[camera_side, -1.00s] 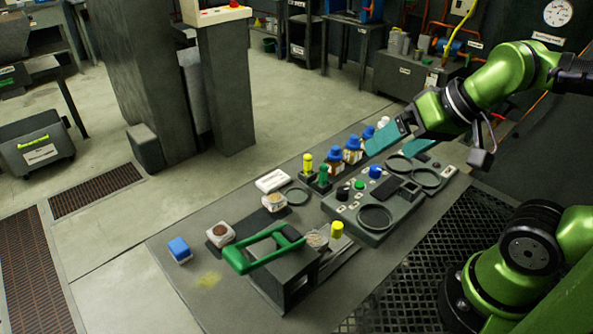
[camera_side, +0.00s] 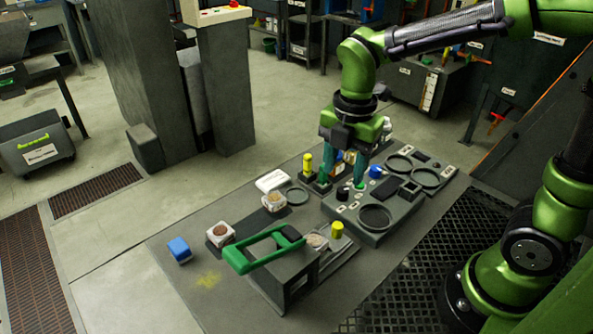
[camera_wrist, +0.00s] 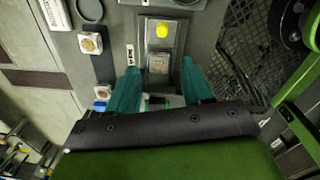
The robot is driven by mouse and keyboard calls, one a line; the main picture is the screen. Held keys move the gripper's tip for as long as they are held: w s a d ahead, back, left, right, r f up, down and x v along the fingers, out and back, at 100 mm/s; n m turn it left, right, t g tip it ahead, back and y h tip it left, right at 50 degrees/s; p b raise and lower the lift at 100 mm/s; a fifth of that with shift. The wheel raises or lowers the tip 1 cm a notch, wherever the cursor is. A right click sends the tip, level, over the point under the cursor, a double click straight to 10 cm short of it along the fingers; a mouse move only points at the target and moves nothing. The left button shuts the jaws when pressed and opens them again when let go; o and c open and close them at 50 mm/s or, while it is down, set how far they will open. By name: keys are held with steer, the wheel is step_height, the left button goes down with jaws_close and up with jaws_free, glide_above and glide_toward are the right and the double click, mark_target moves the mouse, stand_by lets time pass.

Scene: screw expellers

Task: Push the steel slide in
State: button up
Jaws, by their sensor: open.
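The steel slide (camera_side: 338,250) sticks out of the dark housing (camera_side: 285,275) that carries a green handle (camera_side: 262,250). A yellow knob (camera_side: 337,229) stands on the slide's outer end, beside a pale round-topped piece. In the wrist view the slide (camera_wrist: 158,62) and its yellow knob (camera_wrist: 162,30) lie ahead, roughly in line with the gap between the fingers. My gripper (camera_side: 342,178) points down, open and empty, behind the slide in the side view, near the control panel's left end. Its teal fingers (camera_wrist: 161,85) are apart; whether they touch anything is unclear.
The grey panel (camera_side: 400,212) with rings and coloured knobs lies right of the slide. A yellow-capped post (camera_side: 307,163) stands close by my gripper. Sample boxes (camera_side: 220,235) and a blue block (camera_side: 179,249) sit left. The bench front-left is clear.

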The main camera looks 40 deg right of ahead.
mark_target(338, 224)
step_height(338, 224, down, 16)
steer(key=n, duration=0.6)
steer(key=shift+f, duration=0.1)
jaws_close()
stand_by(0.5)
